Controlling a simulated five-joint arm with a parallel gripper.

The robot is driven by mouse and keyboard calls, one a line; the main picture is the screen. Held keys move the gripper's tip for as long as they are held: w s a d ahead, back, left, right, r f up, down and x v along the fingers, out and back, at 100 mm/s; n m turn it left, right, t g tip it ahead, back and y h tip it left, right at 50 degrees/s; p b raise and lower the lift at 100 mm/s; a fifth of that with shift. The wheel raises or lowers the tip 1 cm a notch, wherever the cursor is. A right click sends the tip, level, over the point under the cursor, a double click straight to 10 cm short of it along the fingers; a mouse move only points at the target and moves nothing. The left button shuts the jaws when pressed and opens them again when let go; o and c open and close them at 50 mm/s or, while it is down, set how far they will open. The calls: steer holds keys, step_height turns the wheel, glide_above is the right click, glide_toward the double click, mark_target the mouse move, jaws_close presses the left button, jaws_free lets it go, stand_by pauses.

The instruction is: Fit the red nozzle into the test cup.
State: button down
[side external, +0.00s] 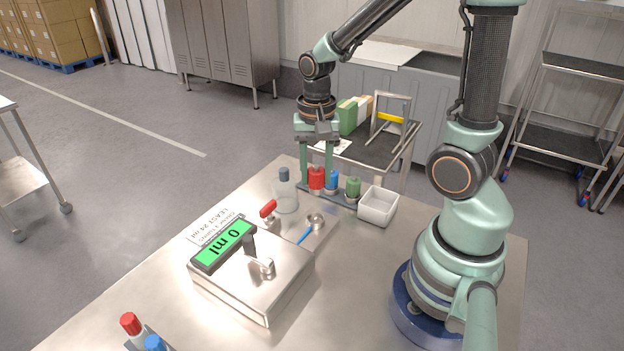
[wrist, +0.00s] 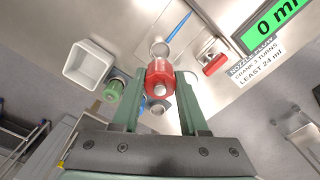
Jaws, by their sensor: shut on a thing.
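My gripper (side external: 316,176) is shut on the red nozzle (side external: 316,179), over the left end of a dark rack. In the wrist view the red nozzle (wrist: 160,74) sits between both fingers, its pale round end facing the camera. I cannot tell whether it is clear of the rack. A small round metal cup (side external: 316,219), which looks like the test cup, stands on a metal plate, in front of and apart from the gripper. In the wrist view this cup (wrist: 160,48) shows just beyond the nozzle, partly hidden by it.
Blue (side external: 332,178) and green (side external: 353,187) nozzles stand in the rack (side external: 342,199) beside the gripper. A clear bottle (side external: 285,192), a red-handled part (side external: 268,209) and a white bin (side external: 378,206) are close by. A metal box with a green "0 ml" display (side external: 224,245) stands nearer.

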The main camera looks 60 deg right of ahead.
mark_target(316, 166)
steer(key=shift+f, duration=3.15)
steer(key=shift+f, duration=1.25)
steer(key=shift+c, duration=1.8)
jaws_free()
step_height(316, 166, up, 12)
steer(key=shift+r, duration=0.1)
